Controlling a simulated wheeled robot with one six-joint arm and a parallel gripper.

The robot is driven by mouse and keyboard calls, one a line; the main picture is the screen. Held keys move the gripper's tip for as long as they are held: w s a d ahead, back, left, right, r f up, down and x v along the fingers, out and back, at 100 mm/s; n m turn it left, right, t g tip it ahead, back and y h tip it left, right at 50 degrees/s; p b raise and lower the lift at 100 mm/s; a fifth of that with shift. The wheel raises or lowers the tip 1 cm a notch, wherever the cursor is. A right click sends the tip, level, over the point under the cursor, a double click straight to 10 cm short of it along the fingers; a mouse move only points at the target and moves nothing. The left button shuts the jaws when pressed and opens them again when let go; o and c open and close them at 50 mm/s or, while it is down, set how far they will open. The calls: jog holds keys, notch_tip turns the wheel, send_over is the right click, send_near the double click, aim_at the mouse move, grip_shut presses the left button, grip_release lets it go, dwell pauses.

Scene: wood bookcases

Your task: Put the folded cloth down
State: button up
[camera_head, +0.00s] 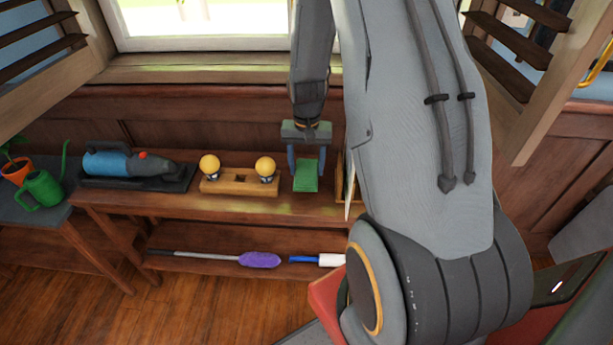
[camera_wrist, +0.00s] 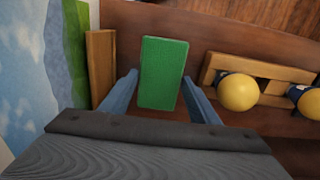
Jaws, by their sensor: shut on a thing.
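The folded cloth is a flat green rectangle (camera_head: 306,177) between the fingers of my gripper (camera_head: 307,172), over the top board of the wooden bench (camera_head: 150,203). In the wrist view the cloth (camera_wrist: 163,72) lies between the two blue fingertips of my gripper (camera_wrist: 160,78), with its side edges at the tips. My gripper points down and is shut on the cloth. I cannot tell whether the cloth touches the board or hangs just above it.
A wooden holder (camera_head: 212,186) with two yellow-topped things stands left of the cloth. A blue handheld vacuum (camera_head: 115,163) lies further left. A wooden block (camera_wrist: 100,62) and a picture panel (camera_wrist: 35,45) are close on the other side. A purple duster (camera_head: 260,260) lies on the lower shelf.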

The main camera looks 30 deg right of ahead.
aim_at(307, 170)
jog(key=shift+f+p, duration=0.3)
jog(key=shift+f, duration=1.8)
jog(key=shift+f, duration=0.15)
jog(key=o, duration=0.9)
notch_tip(307, 170, up, 12)
jog(key=shift+r+b, duration=0.1)
jog(key=shift+b, duration=0.85)
jog(key=s+a+r+n, duration=0.2)
jog(key=s+a, duration=0.3)
jog(key=s+a+r+n, duration=0.2)
jog(key=s+a, duration=0.3)
jog(key=s+a+r+n, duration=0.2)
jog(key=s+a, duration=0.3)
jog(key=shift+s+a+r+n, duration=0.1)
jog(key=shift+r+n, duration=0.3)
